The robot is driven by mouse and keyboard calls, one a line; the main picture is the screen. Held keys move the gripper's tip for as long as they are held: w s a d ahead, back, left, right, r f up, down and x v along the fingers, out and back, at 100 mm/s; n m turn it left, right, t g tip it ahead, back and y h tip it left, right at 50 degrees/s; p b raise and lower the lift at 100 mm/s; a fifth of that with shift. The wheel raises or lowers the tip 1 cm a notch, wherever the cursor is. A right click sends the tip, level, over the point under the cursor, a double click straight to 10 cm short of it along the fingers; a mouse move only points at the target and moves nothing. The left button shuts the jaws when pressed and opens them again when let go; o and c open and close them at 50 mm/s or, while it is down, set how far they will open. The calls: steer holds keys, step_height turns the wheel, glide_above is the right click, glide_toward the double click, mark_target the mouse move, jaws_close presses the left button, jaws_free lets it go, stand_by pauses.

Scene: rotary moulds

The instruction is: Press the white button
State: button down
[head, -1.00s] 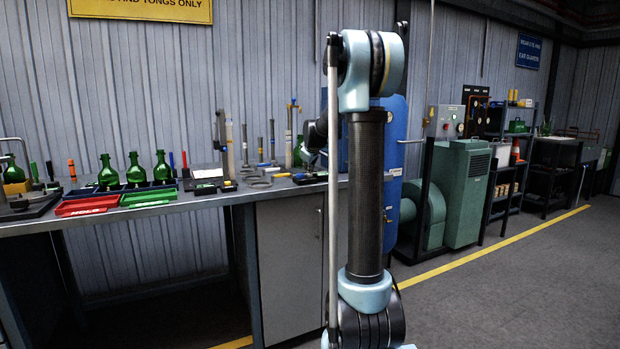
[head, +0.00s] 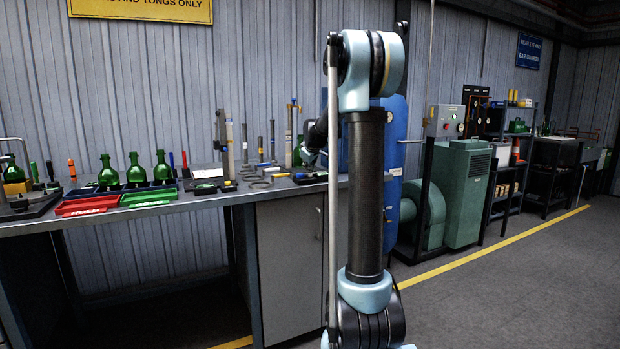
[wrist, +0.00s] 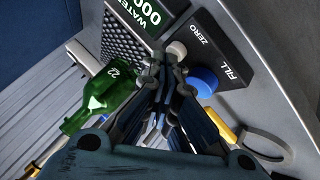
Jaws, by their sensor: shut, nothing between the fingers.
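In the wrist view, the white button (wrist: 177,48) is a pale round knob on a dark panel, beside the word ZERO. A larger blue button (wrist: 203,80) sits beside the word FILL on the same panel. My gripper (wrist: 163,62) is shut and empty, its tips right beside the white button in the picture. I cannot tell whether they touch it. In the head view my arm stands in front of this part of the bench, and the buttons and fingertips are hidden or too small to make out.
In the head view, red (head: 88,205) and green (head: 149,197) trays sit on the bench (head: 215,199).

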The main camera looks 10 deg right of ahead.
mark_target(309, 177)
steer(key=shift+r, duration=0.4)
step_height(309, 177, up, 6)
stand_by(0.7)
stand_by(0.5)
